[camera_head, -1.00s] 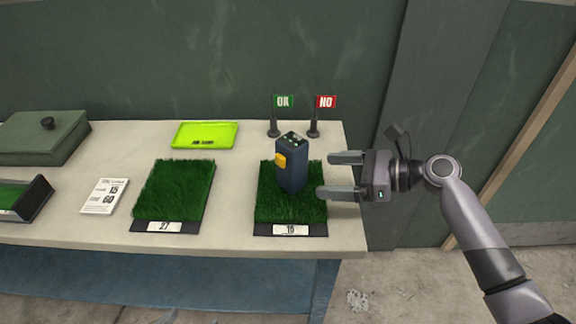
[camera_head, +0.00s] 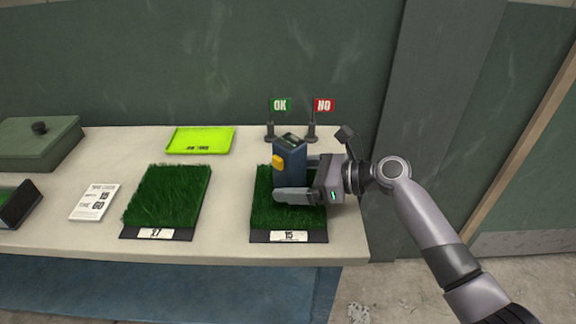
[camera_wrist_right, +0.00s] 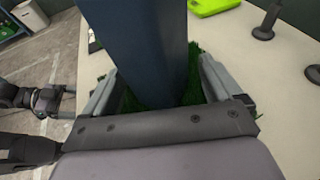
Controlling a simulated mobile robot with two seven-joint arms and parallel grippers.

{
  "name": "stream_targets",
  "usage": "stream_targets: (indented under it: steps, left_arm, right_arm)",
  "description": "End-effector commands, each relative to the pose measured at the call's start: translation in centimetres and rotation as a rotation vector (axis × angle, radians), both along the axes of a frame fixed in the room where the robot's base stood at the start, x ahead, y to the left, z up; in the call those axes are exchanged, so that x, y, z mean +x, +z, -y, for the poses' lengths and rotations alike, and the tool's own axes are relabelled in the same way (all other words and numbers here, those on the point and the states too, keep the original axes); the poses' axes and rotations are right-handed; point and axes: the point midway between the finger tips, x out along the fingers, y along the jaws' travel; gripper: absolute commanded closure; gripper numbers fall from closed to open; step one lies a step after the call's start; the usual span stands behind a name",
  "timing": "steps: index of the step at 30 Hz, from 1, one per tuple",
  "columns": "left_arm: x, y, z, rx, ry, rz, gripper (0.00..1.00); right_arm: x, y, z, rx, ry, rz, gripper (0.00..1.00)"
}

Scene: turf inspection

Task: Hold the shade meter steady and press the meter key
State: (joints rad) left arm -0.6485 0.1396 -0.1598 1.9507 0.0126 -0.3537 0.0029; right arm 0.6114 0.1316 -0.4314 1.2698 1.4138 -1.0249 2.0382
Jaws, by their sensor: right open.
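The shade meter (camera_head: 289,160) is a dark blue upright box standing on the turf sample marked 15 (camera_head: 262,212). My right gripper (camera_head: 296,178) is open around the lower part of the meter, one finger in front and one behind. In the right wrist view the meter's blue body (camera_wrist_right: 140,45) stands between the two fingers, with a gap visible beside it. My left gripper is not in the head view; a dark arm part shows at the left of the wrist view.
A turf sample marked 27 (camera_head: 168,198) lies to the left, with a card (camera_head: 95,202) beside it. A lime tray (camera_head: 200,140), a green OK flag (camera_head: 279,105) and a red NO flag (camera_head: 323,105) stand behind. A green lidded box (camera_head: 40,146) is at far left.

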Motion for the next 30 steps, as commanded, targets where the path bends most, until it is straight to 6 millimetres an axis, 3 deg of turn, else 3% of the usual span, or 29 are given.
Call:
stream_targets:
  steps: [2,5,8,15,16,30]
  left_arm:
    - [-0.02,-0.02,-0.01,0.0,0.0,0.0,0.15]
    - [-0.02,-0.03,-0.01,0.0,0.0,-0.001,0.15]
    - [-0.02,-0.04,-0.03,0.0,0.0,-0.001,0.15]
    - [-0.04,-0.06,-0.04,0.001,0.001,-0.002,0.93]
    - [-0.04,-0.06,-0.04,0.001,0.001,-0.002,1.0]
    - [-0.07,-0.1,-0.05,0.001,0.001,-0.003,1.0]
  right_arm:
    - [0.0,0.01,0.01,0.0,0.0,0.0,0.11]
    - [0.0,0.03,0.01,0.0,0.0,0.0,0.44]
    - [0.0,0.03,0.01,0.001,0.0,0.0,0.44]
    - [0.0,0.03,0.03,0.001,0.0,0.0,0.44]
    - [0.0,0.03,0.03,0.001,0.0,0.0,0.44]
    - [0.01,0.03,0.05,0.001,0.0,0.0,0.44]
